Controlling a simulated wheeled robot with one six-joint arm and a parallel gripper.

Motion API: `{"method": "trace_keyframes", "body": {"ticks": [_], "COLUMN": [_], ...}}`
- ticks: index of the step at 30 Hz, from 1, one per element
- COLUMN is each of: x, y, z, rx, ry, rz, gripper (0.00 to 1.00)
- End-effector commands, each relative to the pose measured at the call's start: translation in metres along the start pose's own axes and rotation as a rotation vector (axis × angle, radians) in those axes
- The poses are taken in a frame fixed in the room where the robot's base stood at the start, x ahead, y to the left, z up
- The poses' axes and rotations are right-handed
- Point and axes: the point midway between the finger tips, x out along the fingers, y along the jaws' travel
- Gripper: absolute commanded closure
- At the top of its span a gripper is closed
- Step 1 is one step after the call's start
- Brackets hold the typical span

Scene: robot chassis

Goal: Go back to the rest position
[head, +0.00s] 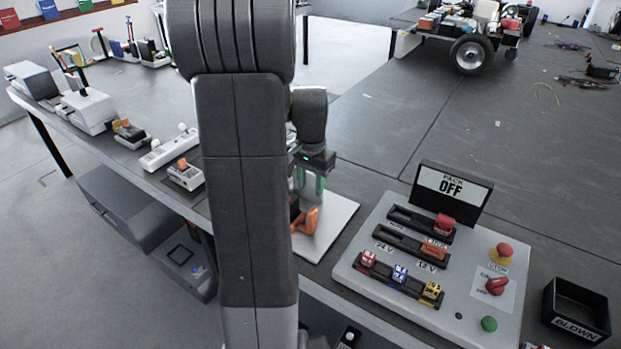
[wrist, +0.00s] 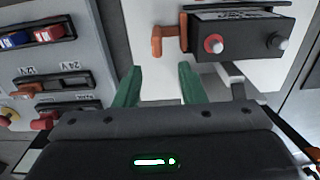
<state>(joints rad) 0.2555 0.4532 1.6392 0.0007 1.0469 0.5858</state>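My gripper (head: 309,187) hangs from my arm above the white board (head: 338,222) in the head view. Its two green fingers stand apart, with nothing between them in the wrist view (wrist: 159,82). An orange lever (head: 307,221) shows just below the fingers in the head view. In the wrist view the orange lever (wrist: 170,40) sits on the left side of a dark box (wrist: 243,38) with a red and a grey terminal, beyond the fingertips. My arm hides most of this box in the head view.
A grey control panel (head: 373,290) with a "PACK OFF" display (head: 449,192), coloured plugs and a red stop button (head: 503,250) stands to the right. A black bin (head: 577,309) is at far right. A wheeled vehicle (head: 470,45) stands behind. Several devices line the left bench.

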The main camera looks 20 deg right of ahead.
Motion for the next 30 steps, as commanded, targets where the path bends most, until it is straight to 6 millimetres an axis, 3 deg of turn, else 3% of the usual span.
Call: {"method": "trace_keyframes", "body": {"ticks": [6, 20, 26, 30], "x": [-0.015, -0.015, 0.001, 0.026], "y": [0.000, 0.000, 0.000, 0.001], "z": [0.000, 0.000, 0.000, 0.001], "rx": [0.000, 0.000, 0.000, 0.000], "ry": [0.000, -0.001, -0.003, -0.005], "rz": [0.000, 0.001, 0.002, 0.004], "gripper": [0.64, 0.64, 0.64, 0.64]}}
